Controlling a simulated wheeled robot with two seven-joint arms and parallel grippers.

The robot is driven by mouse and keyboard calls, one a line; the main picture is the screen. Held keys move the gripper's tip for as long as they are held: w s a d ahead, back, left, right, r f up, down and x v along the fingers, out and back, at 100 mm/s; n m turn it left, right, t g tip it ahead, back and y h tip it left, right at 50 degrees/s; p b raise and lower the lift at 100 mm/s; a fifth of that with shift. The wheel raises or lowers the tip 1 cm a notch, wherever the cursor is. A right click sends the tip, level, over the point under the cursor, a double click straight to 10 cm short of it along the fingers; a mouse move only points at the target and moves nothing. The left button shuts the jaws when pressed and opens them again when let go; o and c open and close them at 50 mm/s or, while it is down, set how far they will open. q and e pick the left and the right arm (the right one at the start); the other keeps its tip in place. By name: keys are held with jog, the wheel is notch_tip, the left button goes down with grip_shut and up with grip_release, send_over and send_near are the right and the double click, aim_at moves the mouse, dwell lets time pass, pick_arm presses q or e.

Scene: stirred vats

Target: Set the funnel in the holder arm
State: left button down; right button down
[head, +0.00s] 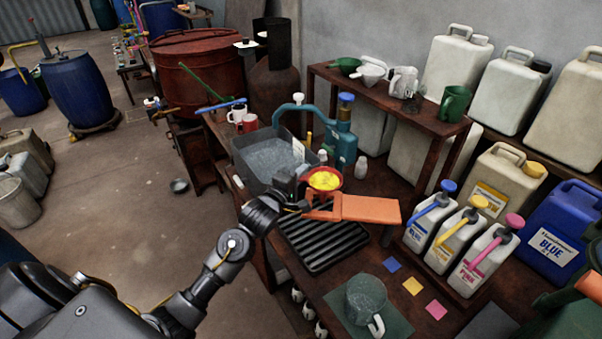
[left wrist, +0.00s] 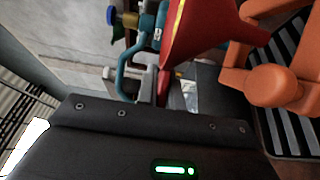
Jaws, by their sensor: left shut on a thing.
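The red funnel (head: 325,180), yellow inside, is in the grip of my left gripper (head: 300,193), which is shut on it at its near left side. In the left wrist view, the funnel's red cone (left wrist: 197,38) rises just beyond the jaws. The orange holder arm (head: 368,209) reaches left over the black slatted rack, and its forked end lies just below the funnel bowl. The holder arm (left wrist: 272,86) also fills the right of the left wrist view, close beside the funnel. I cannot tell whether the funnel's stem is within the fork. My right gripper is not in view.
A grey tub (head: 262,150) stands behind my left gripper, with a teal pump (head: 342,135) beyond. The black rack (head: 322,240) is below. Pump bottles (head: 455,238) stand right, a clear jug (head: 367,300) in front. A shelf (head: 400,97) with funnels and jugs is behind.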

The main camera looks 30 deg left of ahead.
pick_arm(q)
jog(key=shift+f+b, duration=1.05)
jog(key=shift+f, duration=1.65)
jog(key=shift+s+p, duration=0.2)
jog(key=shift+p, duration=0.25)
jog(key=c, duration=1.5)
grip_release()
jog(key=shift+o, duration=0.2)
jog(key=s+b, duration=0.1)
jog(key=s, duration=0.9)
jog(key=shift+s+a, duration=0.4)
